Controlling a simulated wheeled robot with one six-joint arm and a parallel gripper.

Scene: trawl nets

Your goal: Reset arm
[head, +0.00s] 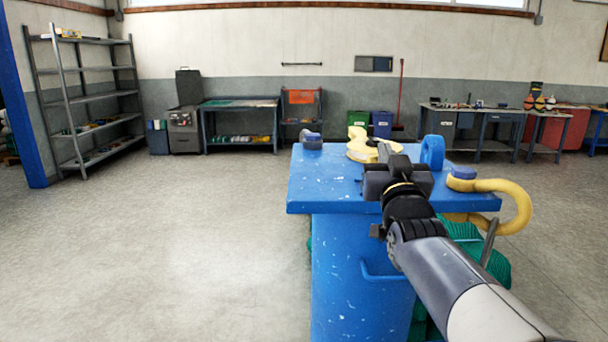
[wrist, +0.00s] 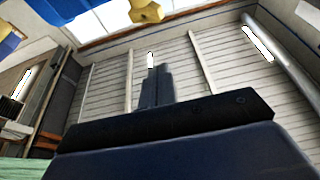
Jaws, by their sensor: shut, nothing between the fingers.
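My gripper (head: 384,152) reaches over the blue stand's flat top (head: 325,185) in the head view, pointing away from the camera. Its fingers are together and nothing shows between them. In the wrist view the closed fingers (wrist: 156,86) stand up against the room's ceiling and walls. My arm comes in from the lower right and hides part of the stand. A yellow metal piece (head: 360,143) lies on the top just beyond the fingers; whether they touch is unclear. A yellow piece (wrist: 147,12) also shows at the wrist view's upper edge.
A blue upright ring (head: 432,150) stands right of my gripper. A yellow curved shackle (head: 520,205) overhangs the right edge. A small dark and blue part (head: 311,141) sits at the back left. Green netting (head: 497,266) is bunched behind the stand. The floor at left is clear.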

